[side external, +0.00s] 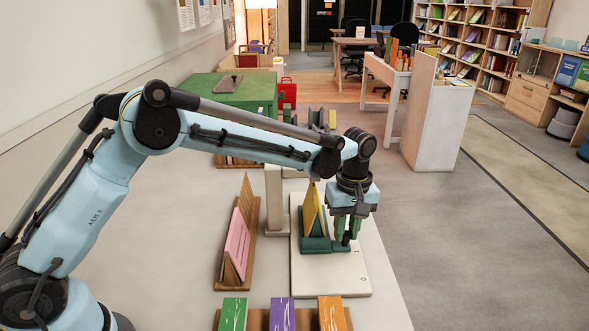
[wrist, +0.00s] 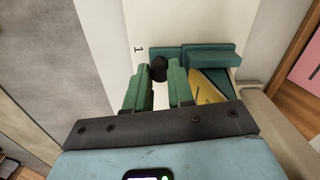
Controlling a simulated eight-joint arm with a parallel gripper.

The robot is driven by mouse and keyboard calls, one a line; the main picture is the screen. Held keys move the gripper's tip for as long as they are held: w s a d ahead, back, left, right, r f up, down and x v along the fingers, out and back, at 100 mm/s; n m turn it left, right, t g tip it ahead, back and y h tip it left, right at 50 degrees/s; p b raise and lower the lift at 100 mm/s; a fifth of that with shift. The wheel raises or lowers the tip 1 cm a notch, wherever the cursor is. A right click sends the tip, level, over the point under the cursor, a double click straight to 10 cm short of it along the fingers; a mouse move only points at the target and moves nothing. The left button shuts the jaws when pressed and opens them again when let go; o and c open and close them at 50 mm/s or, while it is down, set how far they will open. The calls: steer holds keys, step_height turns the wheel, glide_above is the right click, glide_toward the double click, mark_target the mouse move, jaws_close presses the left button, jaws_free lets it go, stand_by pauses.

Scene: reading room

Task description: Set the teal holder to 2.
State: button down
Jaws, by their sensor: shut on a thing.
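The teal holder (side external: 317,243) sits on a cream board (side external: 330,279), with a yellow book (side external: 311,208) leaning in it. In the wrist view, the holder (wrist: 195,55) has a round black knob (wrist: 158,69) at its left end. My gripper (wrist: 158,80) is shut on this knob, one green finger on each side. The mark 1 (wrist: 139,49) shows just left of the holder's end, roughly level with it. In the side view, my gripper (side external: 347,238) is at the holder's right end. A mark 0 is near the board's front; mark 2 is not visible.
A wooden stand with a pink book (side external: 237,245) is left of the board. Green, purple and orange books (side external: 282,313) stand in front. A pale post (side external: 274,200) stands close behind left. Open floor lies right of the table.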

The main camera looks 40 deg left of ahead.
steer(key=shift+w+a, duration=0.9)
steer(key=c, duration=1.2)
jaws_free()
steer(key=shift+c, duration=0.2)
steer(key=shift+r, duration=0.15)
step_height(320, 180, up, 12)
steer(key=shift+d, duration=0.15)
